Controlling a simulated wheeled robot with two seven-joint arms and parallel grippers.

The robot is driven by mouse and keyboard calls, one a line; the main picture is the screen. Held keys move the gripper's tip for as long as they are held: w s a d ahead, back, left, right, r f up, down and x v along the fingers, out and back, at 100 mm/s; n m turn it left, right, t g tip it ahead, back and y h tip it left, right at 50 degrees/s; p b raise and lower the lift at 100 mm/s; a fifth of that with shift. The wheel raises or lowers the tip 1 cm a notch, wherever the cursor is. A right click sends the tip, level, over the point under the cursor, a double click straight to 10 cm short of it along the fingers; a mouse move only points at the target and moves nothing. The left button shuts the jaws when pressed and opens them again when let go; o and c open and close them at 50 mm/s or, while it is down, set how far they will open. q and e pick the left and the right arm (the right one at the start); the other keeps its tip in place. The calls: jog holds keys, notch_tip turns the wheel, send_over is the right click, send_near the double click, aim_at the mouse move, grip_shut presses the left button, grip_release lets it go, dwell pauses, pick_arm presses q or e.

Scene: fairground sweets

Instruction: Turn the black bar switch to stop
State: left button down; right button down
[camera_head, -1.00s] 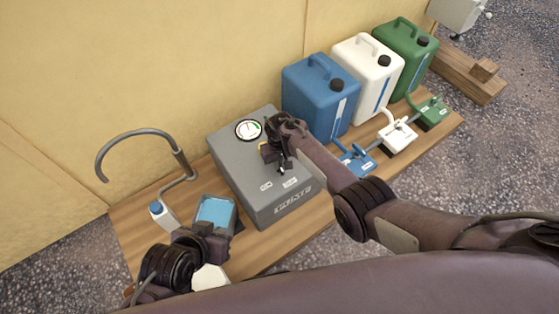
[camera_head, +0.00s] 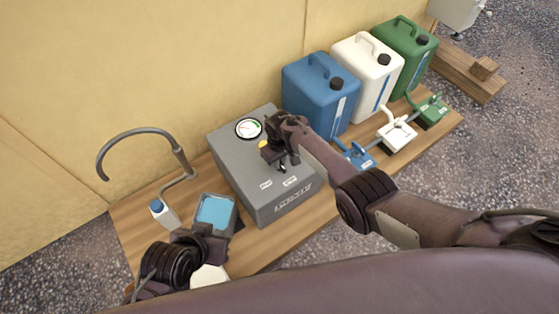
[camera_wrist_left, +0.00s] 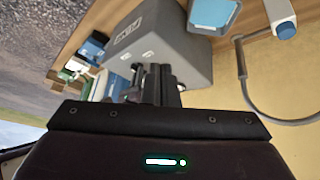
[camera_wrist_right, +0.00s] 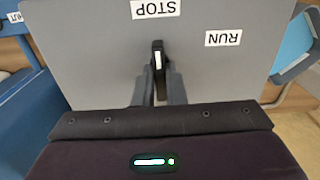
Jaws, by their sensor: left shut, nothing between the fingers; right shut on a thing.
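The black bar switch (camera_wrist_right: 157,55), with a white line on it, stands on the grey box (camera_head: 226,160). In the right wrist view its bar lies in line with the STOP label (camera_wrist_right: 155,9); the RUN label (camera_wrist_right: 223,38) is off to the right. My right gripper (camera_head: 281,160) is shut on the bar, with a finger on each side in the right wrist view (camera_wrist_right: 158,88). In the head view it hides most of the switch. My left gripper (camera_wrist_left: 158,85) is shut and empty, apart from the switch, in front of the grey box.
A round gauge (camera_head: 249,128) and a yellow knob or lamp (camera_head: 263,145) are on the box. Blue (camera_head: 312,100), white (camera_head: 362,85) and green (camera_head: 405,48) canisters stand to the right.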

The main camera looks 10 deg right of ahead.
jog(key=c, duration=1.5)
grip_release()
